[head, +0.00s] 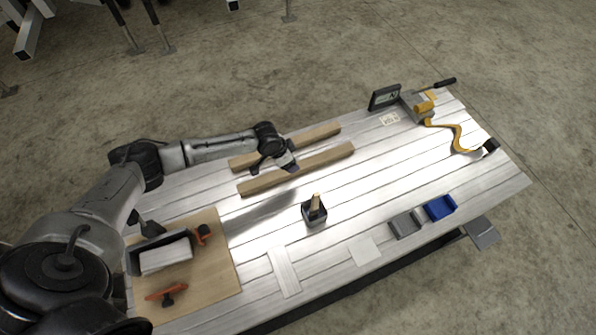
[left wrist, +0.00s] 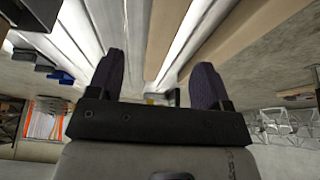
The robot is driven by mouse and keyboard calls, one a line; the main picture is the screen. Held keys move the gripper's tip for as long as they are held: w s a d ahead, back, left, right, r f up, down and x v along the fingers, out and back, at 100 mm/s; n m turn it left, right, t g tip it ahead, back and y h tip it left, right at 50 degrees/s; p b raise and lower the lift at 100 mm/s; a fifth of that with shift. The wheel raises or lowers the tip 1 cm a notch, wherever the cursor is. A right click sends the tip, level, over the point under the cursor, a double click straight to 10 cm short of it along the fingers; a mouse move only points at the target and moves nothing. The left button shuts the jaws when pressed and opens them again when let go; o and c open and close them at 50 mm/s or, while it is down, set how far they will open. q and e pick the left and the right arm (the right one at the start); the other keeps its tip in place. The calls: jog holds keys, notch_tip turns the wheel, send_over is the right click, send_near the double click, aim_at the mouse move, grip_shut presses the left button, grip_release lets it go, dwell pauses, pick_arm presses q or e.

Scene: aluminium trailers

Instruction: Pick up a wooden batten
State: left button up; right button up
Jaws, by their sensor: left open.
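Two wooden battens lie roughly parallel on the slatted table, the near batten (head: 322,162) and the far batten (head: 318,133). In the left wrist view the jaws (left wrist: 158,80) are open with dark pads. The near batten (left wrist: 166,30) shows between the pads, running away from the camera. The far batten (left wrist: 225,28) is to the right of it. My right gripper is not in view.
The table (head: 400,175) also bears a dark holder (head: 314,213), grey bin (head: 405,224), blue bin (head: 440,207), display (head: 385,97) and yellow-handled tool (head: 458,137). A wooden board (head: 215,275) with orange clamps is at the near left. The table's middle is mostly clear.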

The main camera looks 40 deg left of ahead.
pick_arm(q)
jog(key=b+x, duration=0.1)
jog(key=x, duration=0.3)
jog(key=shift+f, duration=0.15)
jog(key=b+x, duration=0.4)
jog(key=x, duration=0.1)
jog(key=shift+w+a, duration=0.15)
jog(key=shift+w, duration=0.1)
jog(key=c, duration=1.2)
